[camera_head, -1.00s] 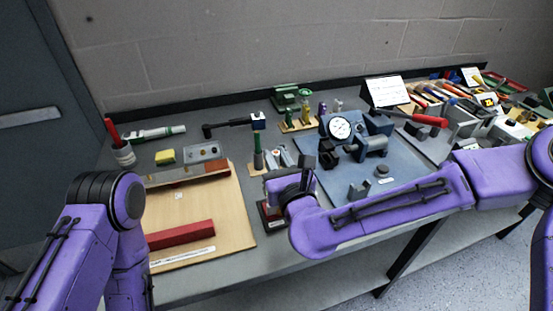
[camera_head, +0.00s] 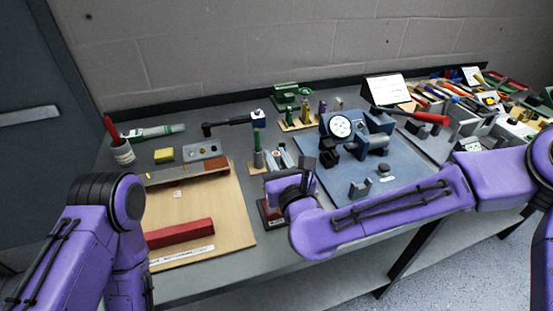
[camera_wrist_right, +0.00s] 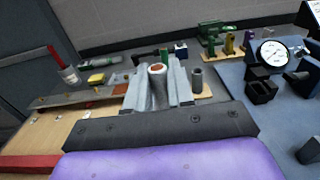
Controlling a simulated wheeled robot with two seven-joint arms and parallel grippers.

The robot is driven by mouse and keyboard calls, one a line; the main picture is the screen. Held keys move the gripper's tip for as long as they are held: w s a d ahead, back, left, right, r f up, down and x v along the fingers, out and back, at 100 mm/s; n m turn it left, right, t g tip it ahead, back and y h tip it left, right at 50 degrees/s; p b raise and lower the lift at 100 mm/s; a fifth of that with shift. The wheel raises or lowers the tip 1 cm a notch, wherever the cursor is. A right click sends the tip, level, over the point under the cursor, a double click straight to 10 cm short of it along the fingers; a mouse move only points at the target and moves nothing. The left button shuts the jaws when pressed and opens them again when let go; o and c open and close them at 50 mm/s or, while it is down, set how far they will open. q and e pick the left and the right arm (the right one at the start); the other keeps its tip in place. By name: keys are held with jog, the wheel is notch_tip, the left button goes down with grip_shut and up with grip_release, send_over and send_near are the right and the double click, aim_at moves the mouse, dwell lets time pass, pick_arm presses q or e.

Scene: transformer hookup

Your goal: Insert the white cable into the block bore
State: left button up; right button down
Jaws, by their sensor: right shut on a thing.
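My right gripper (camera_head: 292,178) is over the front middle of the bench. In the right wrist view its grey fingers are shut on the white cable (camera_wrist_right: 157,82), a pale, thick cylinder with a copper-coloured end. The cable points away from the wrist, and its end is clear of other things. In the head view the gripper hides it. A grey metal block (camera_head: 205,149) with small brass-coloured spots lies at the back left; I cannot make out a bore. A dark stand with a red part (camera_head: 269,214) is just left of and below the gripper. My left gripper is out of view.
A wooden board (camera_head: 205,205) with a red bar (camera_head: 180,233) lies at the left. Small upright cylinders on a wooden base (camera_head: 258,158) stand behind the gripper. A blue plate (camera_head: 325,185) with a dial gauge (camera_head: 340,127) is at the right. A white cup (camera_head: 122,153) is far left.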

jog(key=shift+f+b, duration=1.25)
jog(key=shift+f, duration=0.1)
jog(key=c, duration=0.9)
grip_release()
jog(key=shift+r+p, duration=1.85)
jog(key=shift+r, duration=0.8)
jog(key=shift+f, duration=0.1)
